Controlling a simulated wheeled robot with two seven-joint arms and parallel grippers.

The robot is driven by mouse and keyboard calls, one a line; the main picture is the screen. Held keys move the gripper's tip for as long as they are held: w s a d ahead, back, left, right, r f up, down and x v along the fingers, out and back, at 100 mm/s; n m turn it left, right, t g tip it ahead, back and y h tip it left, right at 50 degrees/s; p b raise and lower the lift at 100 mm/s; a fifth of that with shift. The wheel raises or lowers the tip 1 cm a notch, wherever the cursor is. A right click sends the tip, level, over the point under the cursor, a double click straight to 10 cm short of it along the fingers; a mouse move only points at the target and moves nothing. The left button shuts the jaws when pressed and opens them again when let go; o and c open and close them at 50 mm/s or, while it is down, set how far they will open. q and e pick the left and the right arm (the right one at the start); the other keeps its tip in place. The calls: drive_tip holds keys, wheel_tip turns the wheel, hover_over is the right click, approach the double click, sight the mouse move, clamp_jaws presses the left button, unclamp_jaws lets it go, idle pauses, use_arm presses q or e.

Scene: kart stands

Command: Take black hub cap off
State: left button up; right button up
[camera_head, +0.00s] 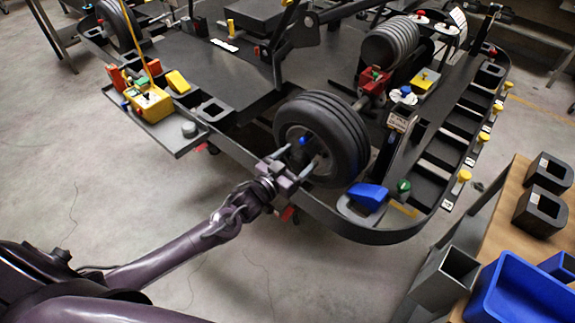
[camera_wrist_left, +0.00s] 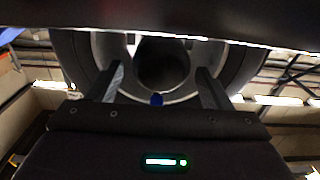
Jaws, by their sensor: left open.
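My left gripper (camera_head: 299,156) is open at the face of the black-tyred wheel (camera_head: 338,128) on the kart's near corner. In the left wrist view its two fingers (camera_wrist_left: 161,72) stand on either side of a dark round hub piece, which looks like the black hub cap (camera_wrist_left: 163,62). The cap lies in the middle of the grey rim (camera_wrist_left: 105,48). I cannot tell whether the fingers touch it. A small blue part (camera_head: 303,140) shows at the hub, and also low between the fingers in the wrist view (camera_wrist_left: 157,99). In the head view the cap is hard to make out. My right gripper is not in view.
The kart stand's edge rail (camera_head: 235,152) runs around the wheel. A blue block (camera_head: 367,195) sits right of the wheel. A side tray with a yellow box (camera_head: 150,103) is at the left. A table with a blue bin (camera_head: 520,295) stands at the right. Open floor lies below.

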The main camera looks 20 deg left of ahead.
sight(295, 161)
use_arm(q)
drive_tip(key=shift+w+d, duration=0.2)
drive_tip(key=shift+w, duration=0.25)
drive_tip(key=c, duration=1.2)
drive_tip(key=shift+s, duration=0.1)
drive_tip(key=shift+s+a+p, duration=0.25)
drive_tip(key=shift+s+p, duration=0.15)
drive_tip(key=shift+s, duration=0.1)
drive_tip(key=shift+p+v, duration=1.35)
drive_tip(key=shift+v, duration=1)
